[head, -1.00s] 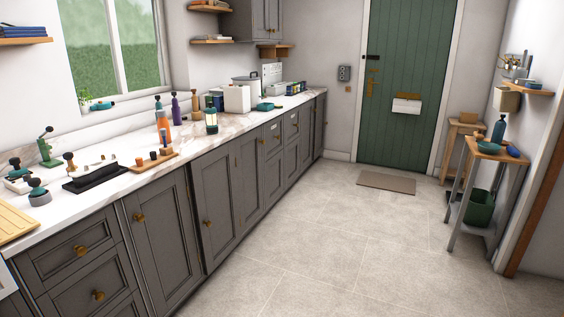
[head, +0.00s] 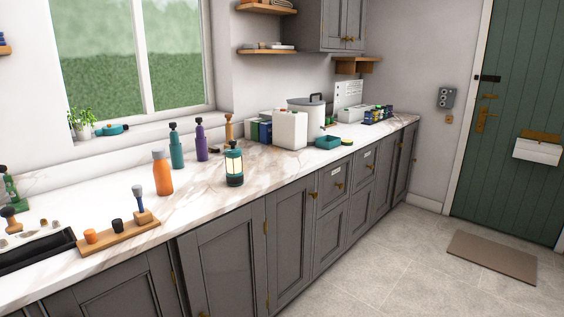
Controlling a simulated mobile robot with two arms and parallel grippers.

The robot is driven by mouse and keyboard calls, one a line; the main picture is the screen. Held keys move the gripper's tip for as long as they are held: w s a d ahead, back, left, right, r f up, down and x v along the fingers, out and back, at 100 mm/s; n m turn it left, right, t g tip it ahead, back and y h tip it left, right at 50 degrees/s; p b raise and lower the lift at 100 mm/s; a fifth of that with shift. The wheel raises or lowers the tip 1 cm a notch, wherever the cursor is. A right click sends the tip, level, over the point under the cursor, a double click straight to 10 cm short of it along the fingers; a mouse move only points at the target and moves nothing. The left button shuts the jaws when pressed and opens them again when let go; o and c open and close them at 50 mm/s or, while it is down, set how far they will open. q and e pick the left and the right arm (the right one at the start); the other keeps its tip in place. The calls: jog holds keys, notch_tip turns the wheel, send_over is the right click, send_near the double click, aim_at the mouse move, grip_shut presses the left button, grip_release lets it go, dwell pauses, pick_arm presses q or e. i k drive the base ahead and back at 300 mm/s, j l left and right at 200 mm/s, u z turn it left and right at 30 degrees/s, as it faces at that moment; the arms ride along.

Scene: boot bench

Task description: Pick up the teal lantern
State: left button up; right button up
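The teal lantern (head: 234,165) stands upright on the marble worktop (head: 210,196), close to its front edge. It has a dark top and base and a pale, lit-looking middle. Bare worktop lies in front of it, and nothing covers it in the head view. Neither of my grippers shows in the head view.
Left of the lantern stand an orange bottle (head: 162,174), a teal bottle (head: 176,150) and a purple bottle (head: 201,143). A white canister (head: 289,130) and a teal dish (head: 328,142) are to its right. Grey cabinets (head: 235,255) run below. The floor at right is clear around a doormat (head: 491,257).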

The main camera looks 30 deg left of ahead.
aim_at(234, 175)
jog(key=i+l+u, duration=0.1)
jog(key=i+u, duration=0.3)
jog(key=i, duration=0.15)
jog(key=i+l+u, duration=0.3)
jog(key=i+u, duration=0.15)
jog(key=i+l+u, duration=0.4)
jog(key=i+l, duration=0.1)
jog(key=i, duration=0.1)
